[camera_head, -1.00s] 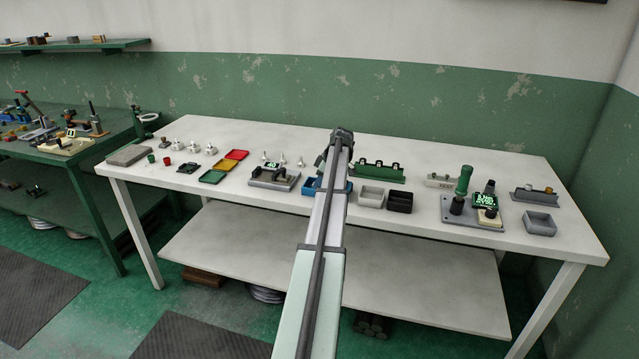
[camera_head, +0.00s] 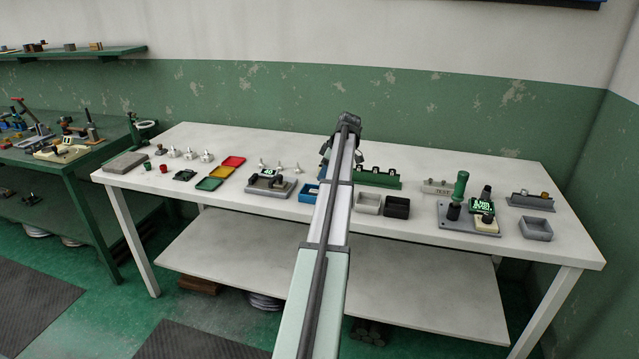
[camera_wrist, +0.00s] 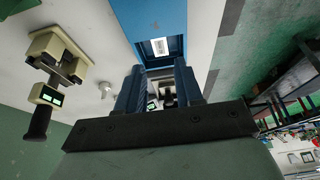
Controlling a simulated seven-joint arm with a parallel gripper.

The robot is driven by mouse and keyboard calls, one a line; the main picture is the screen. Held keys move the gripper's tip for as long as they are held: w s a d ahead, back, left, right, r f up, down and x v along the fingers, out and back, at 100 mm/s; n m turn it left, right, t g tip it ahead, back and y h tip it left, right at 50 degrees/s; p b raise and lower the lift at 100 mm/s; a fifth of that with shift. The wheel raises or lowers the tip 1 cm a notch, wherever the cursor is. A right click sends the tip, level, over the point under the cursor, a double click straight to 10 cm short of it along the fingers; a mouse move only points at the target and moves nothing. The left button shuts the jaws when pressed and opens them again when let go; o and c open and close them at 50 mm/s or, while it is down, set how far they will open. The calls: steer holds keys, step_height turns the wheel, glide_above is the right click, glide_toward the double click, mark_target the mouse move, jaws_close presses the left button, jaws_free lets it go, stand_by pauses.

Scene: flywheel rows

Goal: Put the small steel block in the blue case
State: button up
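The blue case (camera_head: 309,192) lies on the white table, left of my arm and partly hidden behind it. It shows large in the wrist view (camera_wrist: 154,18), just beyond my fingertips, with a small pale rectangle (camera_wrist: 159,46) in it or on it. My gripper (camera_wrist: 159,72) has its two dark fingers apart. Dark and pale shapes fill the gap between them; I cannot tell whether they are a shiny block held there or the scene behind. In the head view the gripper is mostly hidden behind my arm. I cannot make out the small steel block for certain.
Grey (camera_head: 367,203) and black (camera_head: 397,207) trays stand right of my arm, with a green rack (camera_head: 377,178) behind. A fixture with a lit display (camera_head: 268,183) stands left of the case. Coloured trays (camera_head: 209,183) lie farther left, a green-handled device (camera_head: 458,190) farther right.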

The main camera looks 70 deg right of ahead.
steer(key=shift+v, duration=1.95)
steer(key=shift+o, duration=0.6)
steer(key=shift+w, duration=0.1)
steer(key=o, duration=0.6)
steer(key=shift+n, duration=0.5)
steer(key=w, duration=0.2)
steer(key=w+a+r, duration=0.1)
steer(key=w, duration=0.1)
steer(key=w+a+r, duration=0.1)
steer(key=w, duration=0.1)
steer(key=o, duration=0.5)
steer(key=shift+n+g+h, duration=0.3)
steer(key=shift+g, duration=0.2)
steer(key=w+a+r, duration=0.2)
steer(key=w+a, duration=0.1)
steer(key=w+a+r, duration=0.1)
steer(key=shift+w+a, duration=0.15)
steer(key=shift+a, duration=0.05)
steer(key=s+r+m+g+h, duration=0.25)
steer(key=s+g, duration=0.35)
steer(key=s, duration=0.3)
steer(key=shift+n+h, duration=0.25)
steer(key=shift+h, duration=0.2)
steer(key=x, duration=1)
steer(key=shift+w+a+f, duration=0.1)
steer(key=shift+a+f, duration=0.1)
steer(key=shift+a, duration=0.05)
